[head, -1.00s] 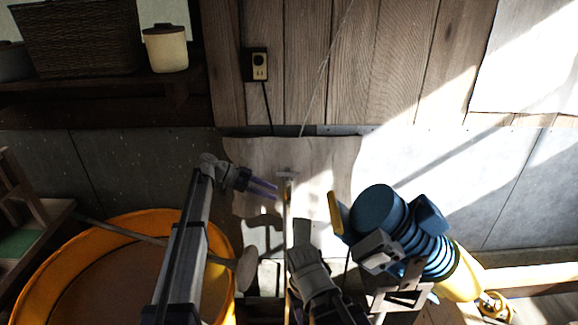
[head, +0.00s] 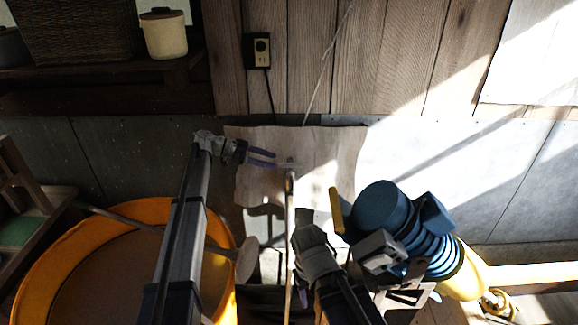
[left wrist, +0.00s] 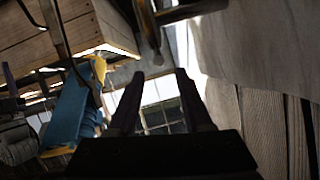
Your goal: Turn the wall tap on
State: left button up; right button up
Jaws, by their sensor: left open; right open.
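The wall tap shows in the head view as a thin upright pipe (head: 290,215) with a small crosspiece (head: 287,167) at its top, in front of a pale sheet on the wall. My left gripper (head: 275,159) is open and empty, with its purple fingers just left of and slightly above the crosspiece. In the left wrist view a rod-like metal part (left wrist: 150,35) stands just beyond the open fingertips (left wrist: 157,74); I cannot tell if they touch. My right gripper (head: 303,297) is low beside the pipe, mostly hidden by its own arm.
A blue and yellow machine (head: 380,208) stands right of the pipe; its blue body also shows in the left wrist view (left wrist: 72,115). A large orange tub (head: 50,265) is at the lower left. A black socket (head: 257,50) and a shelf with a cream pot (head: 163,35) are above.

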aim_at(282, 164)
pick_arm(q)
jog(key=b+x, duration=0.2)
jog(key=x, duration=0.5)
jog(key=shift+s+d+f+b, duration=0.1)
jog(key=shift+d+f+b, duration=0.05)
jog(key=shift+b, duration=0.2)
jog(key=shift+d, duration=0.25)
jog(key=shift+c, duration=0.2)
grip_shut()
